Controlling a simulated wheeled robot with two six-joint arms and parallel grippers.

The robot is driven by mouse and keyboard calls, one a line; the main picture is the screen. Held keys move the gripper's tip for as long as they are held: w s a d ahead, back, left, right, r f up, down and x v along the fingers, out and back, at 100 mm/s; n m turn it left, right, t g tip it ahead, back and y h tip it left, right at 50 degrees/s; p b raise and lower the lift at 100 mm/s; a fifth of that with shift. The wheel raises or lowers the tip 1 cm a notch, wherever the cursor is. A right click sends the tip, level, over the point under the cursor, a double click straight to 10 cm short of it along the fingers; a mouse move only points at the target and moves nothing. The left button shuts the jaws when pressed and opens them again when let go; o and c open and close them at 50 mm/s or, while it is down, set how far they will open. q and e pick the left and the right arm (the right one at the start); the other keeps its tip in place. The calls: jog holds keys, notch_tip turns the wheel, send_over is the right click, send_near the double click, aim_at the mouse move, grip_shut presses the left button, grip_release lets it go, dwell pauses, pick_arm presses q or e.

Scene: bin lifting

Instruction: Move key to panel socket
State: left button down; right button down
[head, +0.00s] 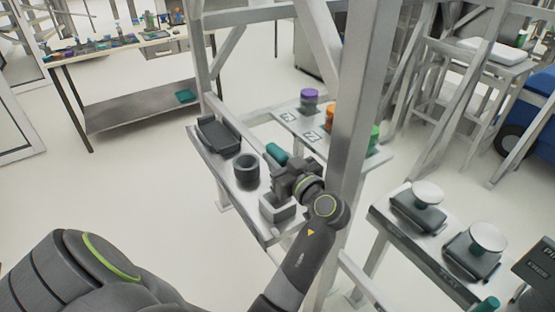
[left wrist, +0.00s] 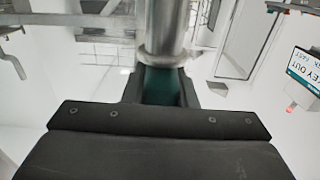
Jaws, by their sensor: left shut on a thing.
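My left gripper (head: 284,166) is shut on the key, whose teal part (head: 275,152) sticks out beyond the fingers, above the grey shelf. In the left wrist view, the key shows a teal grip (left wrist: 160,86) between the dark fingers and a thick metal shaft (left wrist: 165,28) with a collar. A sign panel (left wrist: 305,70) with "KEY OUT" lettering is at the right edge there. I cannot make out the panel socket for certain. My right gripper is not in view.
The shelf holds a black tray (head: 218,134), a dark round cup (head: 246,168) and a light block-like holder (head: 277,208). A thick grey post (head: 362,110) stands right beside my arm. Two white-topped devices (head: 428,192) (head: 487,236) sit on the right-hand bench.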

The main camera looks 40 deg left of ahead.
pick_arm(q)
jog(key=shift+r+p, duration=1.3)
jog(key=shift+r, duration=1.7)
